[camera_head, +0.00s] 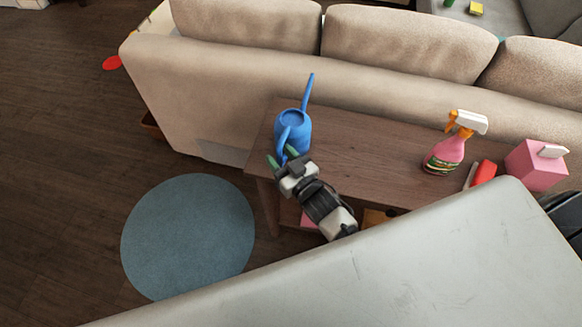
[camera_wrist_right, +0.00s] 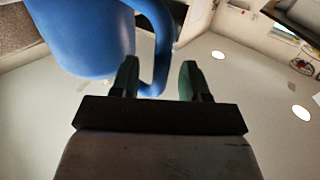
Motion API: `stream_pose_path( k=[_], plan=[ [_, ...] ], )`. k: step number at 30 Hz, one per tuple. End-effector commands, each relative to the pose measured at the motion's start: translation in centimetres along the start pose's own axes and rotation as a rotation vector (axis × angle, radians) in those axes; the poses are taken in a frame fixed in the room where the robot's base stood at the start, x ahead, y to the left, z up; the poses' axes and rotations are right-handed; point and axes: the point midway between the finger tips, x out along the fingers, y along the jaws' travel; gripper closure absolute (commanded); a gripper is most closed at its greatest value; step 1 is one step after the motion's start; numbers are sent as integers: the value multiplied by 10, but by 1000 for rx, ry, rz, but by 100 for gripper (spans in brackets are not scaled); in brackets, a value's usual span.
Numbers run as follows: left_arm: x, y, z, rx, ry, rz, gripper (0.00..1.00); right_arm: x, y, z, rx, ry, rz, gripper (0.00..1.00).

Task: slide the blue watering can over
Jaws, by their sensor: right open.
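The blue watering can (camera_head: 294,127) stands upright near the left end of the brown wooden table (camera_head: 365,150), with its spout pointing away toward the sofa. My right gripper (camera_head: 283,158) is at the near side of the can, by its handle. In the right wrist view, the can (camera_wrist_right: 85,40) fills the upper left, and its handle curves down between the two green fingertips of my right gripper (camera_wrist_right: 158,80). The fingers are apart, with a gap on the right side of the handle. I cannot tell whether they touch it. My left gripper is out of view.
A pink spray bottle (camera_head: 446,155), a red object (camera_head: 484,173) and a pink box (camera_head: 536,166) stand at the table's right. A beige sofa (camera_head: 240,75) runs along the far side. The table middle is clear. A round blue rug (camera_head: 188,237) lies on the floor at left.

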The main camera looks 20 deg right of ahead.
Motion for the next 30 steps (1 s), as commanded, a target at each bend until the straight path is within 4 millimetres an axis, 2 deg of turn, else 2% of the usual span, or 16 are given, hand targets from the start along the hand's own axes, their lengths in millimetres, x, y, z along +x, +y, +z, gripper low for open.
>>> stream_pose_path(
  k=[3,13,22,30],
  plan=[
    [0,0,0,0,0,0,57,8,0,0,1,1,0,55],
    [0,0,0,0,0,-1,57,9,0,0,1,0,-1,55],
    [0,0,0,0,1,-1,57,9,0,0,1,0,-1,100],
    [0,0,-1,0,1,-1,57,9,0,0,0,0,-1,100]
  ],
)
